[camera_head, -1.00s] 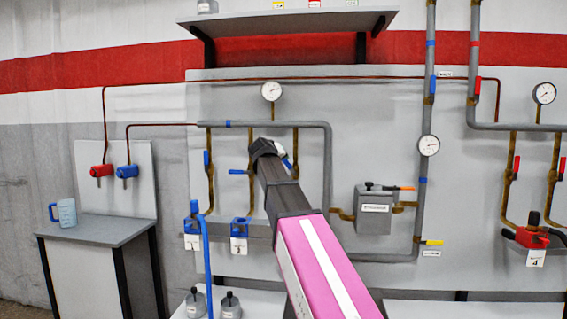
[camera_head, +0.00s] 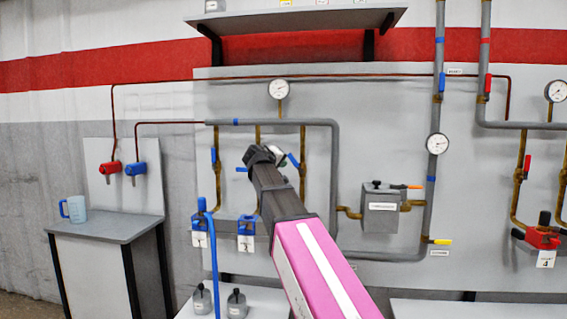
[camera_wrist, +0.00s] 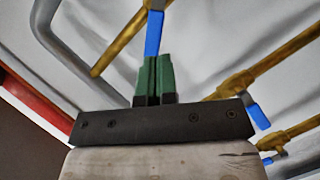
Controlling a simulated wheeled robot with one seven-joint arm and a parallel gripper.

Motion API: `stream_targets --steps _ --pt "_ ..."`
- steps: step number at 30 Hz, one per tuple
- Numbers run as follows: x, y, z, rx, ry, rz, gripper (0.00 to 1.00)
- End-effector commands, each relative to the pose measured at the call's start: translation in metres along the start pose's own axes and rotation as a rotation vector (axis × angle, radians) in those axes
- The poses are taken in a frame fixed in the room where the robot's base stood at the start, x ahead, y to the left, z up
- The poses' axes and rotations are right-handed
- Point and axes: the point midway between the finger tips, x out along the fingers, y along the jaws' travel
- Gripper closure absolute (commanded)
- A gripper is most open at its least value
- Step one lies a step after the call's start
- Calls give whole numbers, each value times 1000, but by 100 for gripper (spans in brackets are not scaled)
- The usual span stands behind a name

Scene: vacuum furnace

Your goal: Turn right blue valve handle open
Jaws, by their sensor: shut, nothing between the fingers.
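The right blue valve handle (camera_head: 293,160) is on a brass pipe of the wall panel, just right of my gripper's tip in the head view. It is tilted there, its upper end toward the left. In the wrist view a blue handle (camera_wrist: 154,33), apparently the same one, lies just beyond my fingertips; I cannot tell whether they touch. My gripper (camera_head: 279,153) is shut, its green fingers (camera_wrist: 155,78) together with nothing between them. The middle blue handle (camera_head: 241,169) is level and partly hidden by my arm. The left blue handle (camera_head: 214,155) is upright.
A pressure gauge (camera_head: 278,89) sits above the handles. Grey pipe (camera_head: 336,170) runs right of them. Two blue valves (camera_head: 200,222) and (camera_head: 246,226) sit below. A shelf (camera_head: 300,18) overhangs above. A side table (camera_head: 108,229) with a jug (camera_head: 73,209) stands left.

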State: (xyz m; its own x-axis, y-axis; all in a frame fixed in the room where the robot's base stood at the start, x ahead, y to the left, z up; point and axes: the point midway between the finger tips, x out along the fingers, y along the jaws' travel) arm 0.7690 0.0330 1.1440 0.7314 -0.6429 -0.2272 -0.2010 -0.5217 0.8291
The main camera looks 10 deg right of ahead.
Motion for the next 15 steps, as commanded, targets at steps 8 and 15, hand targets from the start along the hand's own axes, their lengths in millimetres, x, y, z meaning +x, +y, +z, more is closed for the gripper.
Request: stream_targets --steps 8,15 --pt "10 -60 -8 -545 -126 328 100" --pt "-6 -104 -22 -907 -224 598 100"
